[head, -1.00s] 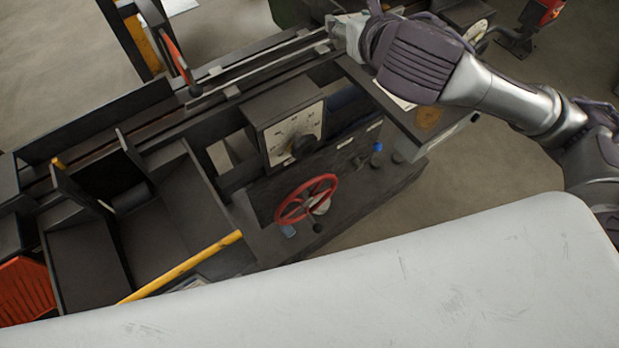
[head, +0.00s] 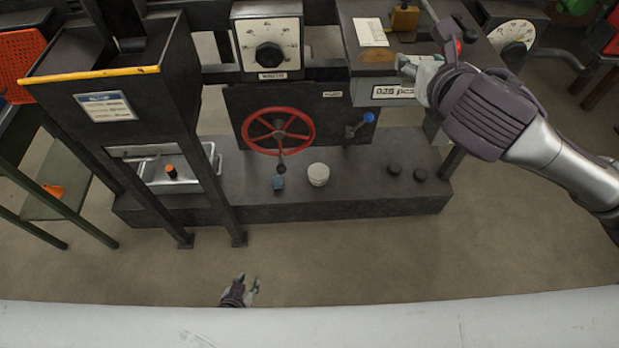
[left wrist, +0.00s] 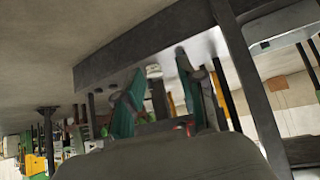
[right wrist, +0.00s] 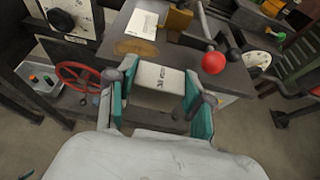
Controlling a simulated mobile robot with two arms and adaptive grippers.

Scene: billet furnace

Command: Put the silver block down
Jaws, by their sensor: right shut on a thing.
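In the head view my right gripper (head: 424,64) is shut on the block, which the fingers partly cover. It is at the front edge of the dark machine table (head: 455,50), beside a brown patch (head: 376,57). I cannot tell whether the block touches the table. My left gripper (head: 248,284) is low, in front of the machine, open and empty; its parted fingers also show in the left wrist view (left wrist: 160,95).
A white paper (head: 370,32) and an ochre block (head: 405,18) are on the table. A red ball knob shows in the right wrist view (right wrist: 213,63). Below are a red handwheel (head: 279,131) and a blue-knobbed lever (head: 368,117). The floor in front is clear.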

